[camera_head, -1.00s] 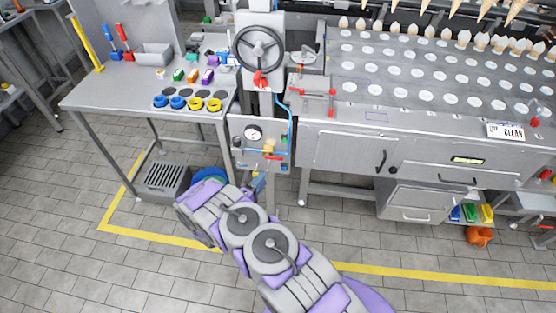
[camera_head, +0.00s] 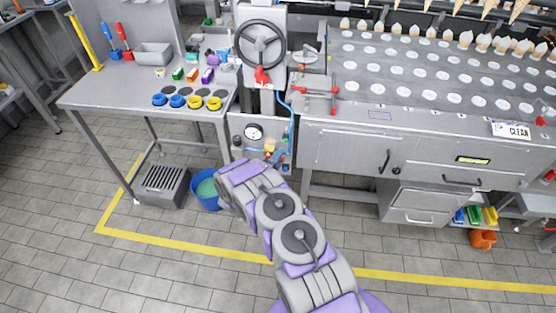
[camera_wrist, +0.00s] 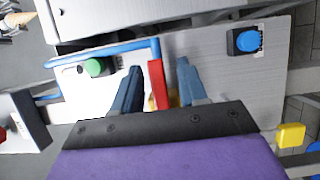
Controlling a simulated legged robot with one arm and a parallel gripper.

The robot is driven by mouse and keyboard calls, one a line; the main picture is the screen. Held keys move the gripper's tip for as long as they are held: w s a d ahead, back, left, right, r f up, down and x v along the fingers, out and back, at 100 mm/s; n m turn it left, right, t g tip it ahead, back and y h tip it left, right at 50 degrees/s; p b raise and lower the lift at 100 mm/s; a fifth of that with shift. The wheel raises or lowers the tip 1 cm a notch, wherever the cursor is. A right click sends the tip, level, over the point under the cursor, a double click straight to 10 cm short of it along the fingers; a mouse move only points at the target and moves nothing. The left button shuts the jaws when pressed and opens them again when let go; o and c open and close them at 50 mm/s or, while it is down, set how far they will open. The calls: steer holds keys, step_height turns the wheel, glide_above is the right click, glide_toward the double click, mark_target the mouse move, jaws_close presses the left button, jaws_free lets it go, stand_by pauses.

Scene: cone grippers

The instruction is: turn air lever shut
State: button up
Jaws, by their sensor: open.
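The air lever is a red bar (camera_wrist: 157,85) in the wrist view, beside the bend of a blue air pipe (camera_wrist: 110,52) on a pale metal panel. My gripper (camera_wrist: 159,68) is open, with one dark blue finger on each side of the red bar. The left finger is close to the bar; I cannot tell if either finger touches it. In the head view the panel (camera_head: 239,126) with a round gauge (camera_head: 254,132) hangs below the handwheel. My arm hides its lower part, so the lever and the fingertips are not clear there.
A green button (camera_wrist: 95,67) and a blue button (camera_wrist: 247,40) flank the lever on the panel. A blue bucket (camera_head: 206,203) and a grey crate (camera_head: 163,187) stand on the floor to the left. The machine cabinet (camera_head: 345,150) stands right of the panel.

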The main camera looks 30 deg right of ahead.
jaws_close()
stand_by(0.3)
stand_by(0.3)
steer(key=m+p, duration=0.1)
steer(key=m+y+p, duration=0.1)
steer(key=shift+f+p, duration=0.4)
steer(key=shift+w+a+f+m+t+y+p, duration=0.35)
steer(key=shift+a+f+m+y+p, duration=0.3)
steer(key=shift+m+y+p, duration=0.75)
steer(key=shift+w+a+f+m+t+y+p, duration=0.1)
steer(key=shift+w+a+f+m+y+p, duration=0.45)
steer(key=shift+m+p, duration=1.4)
steer(key=shift+w+a+f+m+t+y+p, duration=0.25)
steer(key=shift+a+f+m+y+p, duration=0.85)
steer(key=shift+m, duration=1.25)
steer(key=shift+d+r+y, duration=0.25)
steer(key=shift+d+r, duration=0.1)
steer(key=shift+d, duration=0.05)
